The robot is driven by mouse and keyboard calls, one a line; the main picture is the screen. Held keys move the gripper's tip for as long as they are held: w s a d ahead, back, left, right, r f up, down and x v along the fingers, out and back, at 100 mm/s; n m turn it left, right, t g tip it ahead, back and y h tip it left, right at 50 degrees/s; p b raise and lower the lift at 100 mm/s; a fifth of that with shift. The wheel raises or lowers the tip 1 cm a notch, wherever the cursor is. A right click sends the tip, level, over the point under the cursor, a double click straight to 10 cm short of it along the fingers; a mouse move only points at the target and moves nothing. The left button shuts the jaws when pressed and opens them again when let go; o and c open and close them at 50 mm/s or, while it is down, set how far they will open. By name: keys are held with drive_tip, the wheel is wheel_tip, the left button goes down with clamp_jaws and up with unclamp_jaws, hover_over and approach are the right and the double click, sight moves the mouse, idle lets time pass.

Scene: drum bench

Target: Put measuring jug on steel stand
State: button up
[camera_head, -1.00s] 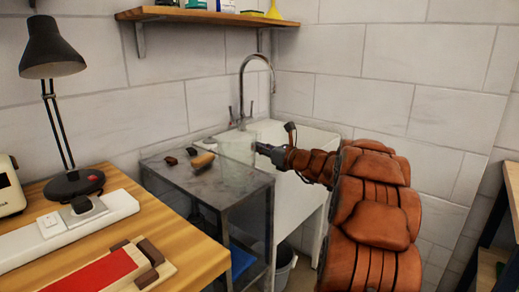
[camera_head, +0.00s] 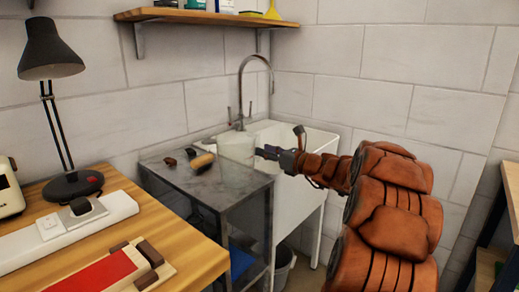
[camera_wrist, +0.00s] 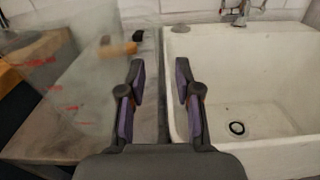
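The measuring jug (camera_head: 237,147) is clear, with red marks that show in the wrist view (camera_wrist: 75,85). The jug's base is hard to make out.
A white sink (camera_head: 298,150) with a tall tap (camera_head: 243,85) adjoins the stand on the right. A wooden-handled brush (camera_head: 202,161) and small dark items lie on the stand. A wooden bench (camera_head: 190,245) with a lamp (camera_head: 70,185) is at left. A shelf (camera_head: 205,17) hangs above.

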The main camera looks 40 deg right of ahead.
drive_tip(key=v, duration=0.8)
drive_tip(key=shift+s+p, duration=0.25)
drive_tip(key=shift+p, duration=0.15)
